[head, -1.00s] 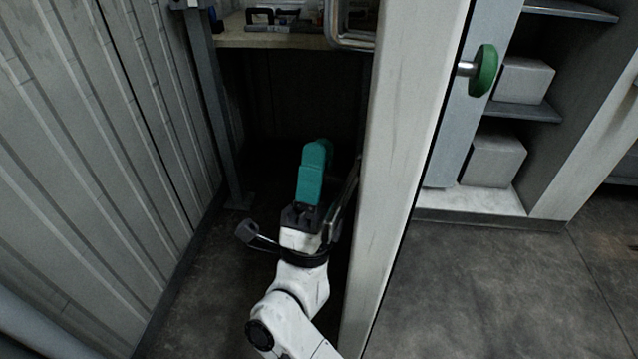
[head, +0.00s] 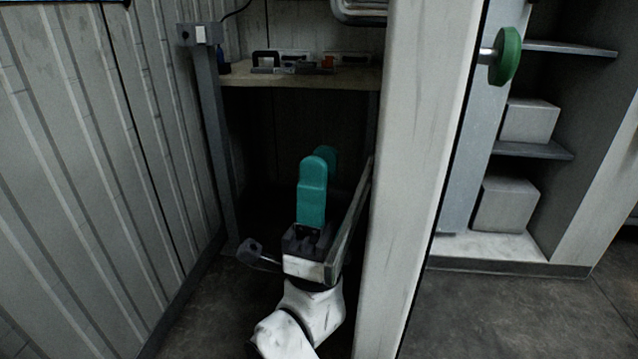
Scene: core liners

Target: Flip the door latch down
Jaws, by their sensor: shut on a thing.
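My gripper (head: 318,160) has teal fingers and points away from me, in the dark gap below the work shelf and left of the pale upright. One finger overlaps the other. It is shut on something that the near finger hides. A grey flat bar (head: 348,222) slants up along the gripper's right side, close to the pale upright; I cannot tell whether it touches the gripper or is the door latch. No latch shows clearly.
The pale upright (head: 415,180) stands close on the right. A ribbed wall (head: 110,180) closes the left. The work shelf (head: 235,100) spans above the gap. A green knob (head: 507,56) and shelves with grey boxes (head: 530,120) are to the right. Floor (head: 490,315) is clear there.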

